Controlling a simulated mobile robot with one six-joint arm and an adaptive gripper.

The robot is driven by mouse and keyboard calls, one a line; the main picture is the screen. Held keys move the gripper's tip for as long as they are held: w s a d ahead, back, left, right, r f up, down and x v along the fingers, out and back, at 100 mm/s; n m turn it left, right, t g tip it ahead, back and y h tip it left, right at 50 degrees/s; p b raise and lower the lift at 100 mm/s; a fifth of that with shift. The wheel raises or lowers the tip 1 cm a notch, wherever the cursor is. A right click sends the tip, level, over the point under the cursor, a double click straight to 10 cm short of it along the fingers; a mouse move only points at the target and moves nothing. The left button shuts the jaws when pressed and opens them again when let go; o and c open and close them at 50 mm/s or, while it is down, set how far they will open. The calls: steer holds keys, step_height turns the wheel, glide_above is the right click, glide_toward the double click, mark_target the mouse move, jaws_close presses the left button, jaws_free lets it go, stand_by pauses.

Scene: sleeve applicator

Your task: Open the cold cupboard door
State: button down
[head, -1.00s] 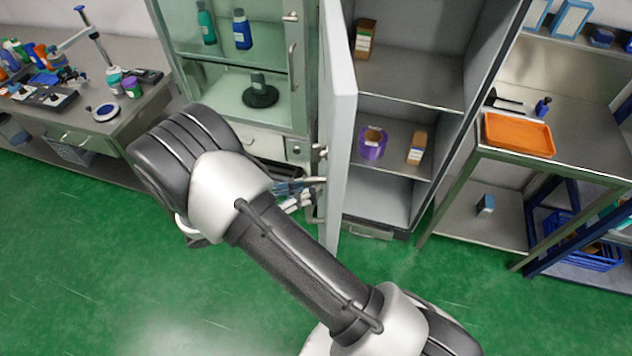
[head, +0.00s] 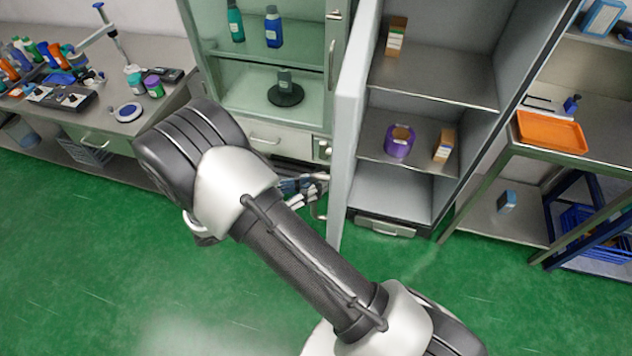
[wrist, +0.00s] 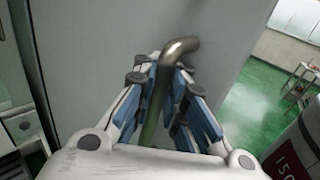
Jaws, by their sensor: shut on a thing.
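The cold cupboard (head: 425,80) stands open in the head view, with its grey inside and shelves showing. Its door (head: 350,130) is swung out toward me on the left side, seen nearly edge-on. In the wrist view the flat outer face of the door (wrist: 100,50) fills much of the picture. My gripper (head: 318,185) is at the door's left face, partly hidden behind my arm in the head view. In the wrist view my gripper (wrist: 160,95) is shut on the bent metal door handle (wrist: 180,46), which passes between its blue-padded fingers.
A glass-fronted cabinet (head: 265,65) with bottles stands left of the door. A bench (head: 180,95) is farther left. A metal table with an orange tray (head: 552,132) stands to the right. Green floor (head: 90,265) in front is clear.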

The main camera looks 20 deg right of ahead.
steer(key=shift+s+f, duration=0.1)
steer(key=shift+s, duration=0.1)
steer(key=c, duration=1.8)
jaws_free()
steer(key=shift+s+a, duration=0.1)
steer(key=shift+a, duration=0.1)
steer(key=shift+o, duration=0.8)
steer(key=s+a, duration=0.1)
steer(key=a, duration=1)
steer(key=shift+s+a, duration=0.35)
steer(key=shift+a, duration=0.05)
